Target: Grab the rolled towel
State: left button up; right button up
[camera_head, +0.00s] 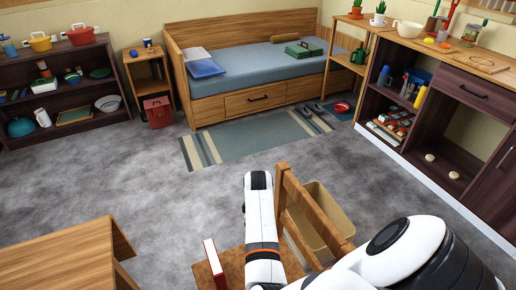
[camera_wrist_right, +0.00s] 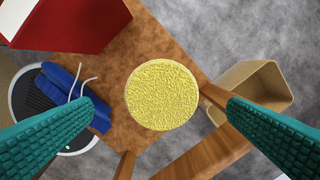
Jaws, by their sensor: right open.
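In the right wrist view a yellow, rough-textured round shape (camera_wrist_right: 162,95), which looks like the rolled towel seen end-on, is on a brown wooden chair seat (camera_wrist_right: 165,40). My right gripper (camera_wrist_right: 160,106) is open above it. Its two teal ribbed fingers are on either side of the towel in the picture, with visible gaps and nothing between them held. In the head view my white right arm reaches over the chair (camera_head: 290,190) and hides the towel and the right gripper. My left gripper is in neither view.
A red book (camera_wrist_right: 70,20) stands on the seat beside the towel. A tan bin (camera_wrist_right: 262,85) is on the floor past the chair's backrest. A blue item (camera_wrist_right: 75,95) with white cords lies beside the seat. A wooden table (camera_head: 60,255) is at lower left; the grey floor between is clear.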

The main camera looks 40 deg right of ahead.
jog(key=f, duration=0.4)
jog(key=shift+s+a+f+b, duration=0.1)
jog(key=shift+s+a+b, duration=0.05)
jog(key=shift+s+b, duration=0.15)
jog(key=shift+w+f, duration=0.1)
jog(key=shift+f, duration=0.5)
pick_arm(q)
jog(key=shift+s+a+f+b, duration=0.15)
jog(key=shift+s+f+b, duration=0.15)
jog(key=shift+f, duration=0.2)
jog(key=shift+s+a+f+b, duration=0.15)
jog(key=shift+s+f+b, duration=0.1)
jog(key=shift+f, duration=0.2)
pick_arm(e)
jog(key=f, duration=0.4)
jog(key=shift+w+d+f, duration=0.15)
jog(key=shift+d+f, duration=0.15)
jog(key=shift+f, duration=0.1)
jog(key=shift+c, duration=0.6)
jog(key=c, duration=1.1)
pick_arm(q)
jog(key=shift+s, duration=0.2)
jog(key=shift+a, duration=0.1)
pick_arm(e)
jog(key=shift+r, duration=0.1)
